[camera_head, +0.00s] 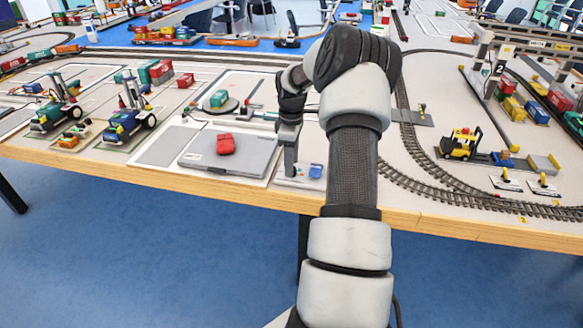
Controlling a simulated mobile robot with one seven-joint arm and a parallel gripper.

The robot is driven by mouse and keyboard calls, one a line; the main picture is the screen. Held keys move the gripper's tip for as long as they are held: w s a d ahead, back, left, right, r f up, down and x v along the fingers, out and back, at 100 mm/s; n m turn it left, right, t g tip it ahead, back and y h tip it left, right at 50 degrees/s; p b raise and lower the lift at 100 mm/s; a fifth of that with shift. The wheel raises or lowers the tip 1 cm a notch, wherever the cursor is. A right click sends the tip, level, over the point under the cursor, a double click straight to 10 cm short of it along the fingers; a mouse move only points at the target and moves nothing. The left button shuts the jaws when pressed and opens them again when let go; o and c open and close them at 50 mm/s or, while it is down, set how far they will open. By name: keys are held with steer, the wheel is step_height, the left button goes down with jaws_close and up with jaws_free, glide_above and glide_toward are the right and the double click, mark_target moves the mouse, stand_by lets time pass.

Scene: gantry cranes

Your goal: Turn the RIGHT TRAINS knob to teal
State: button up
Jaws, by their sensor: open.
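My gripper (290,170) points down over a small pale panel (285,182) at the front edge of the layout table. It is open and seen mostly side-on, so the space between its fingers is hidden. Small coloured marks and a blue piece (316,171) show on the panel, just right of the fingertips. I cannot make out the RIGHT TRAINS knob, its label or its colour setting; the gripper and arm may cover it. I cannot tell whether the fingertips touch anything.
A closed grey laptop (250,157) with a red object (225,144) on it lies left of the panel. Curved track (450,195), a yellow forklift (460,144) and a gantry crane (484,62) are at right.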

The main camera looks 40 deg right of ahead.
steer(key=shift+f, duration=0.8)
steer(key=c, duration=1)
steer(key=shift+c, duration=0.2)
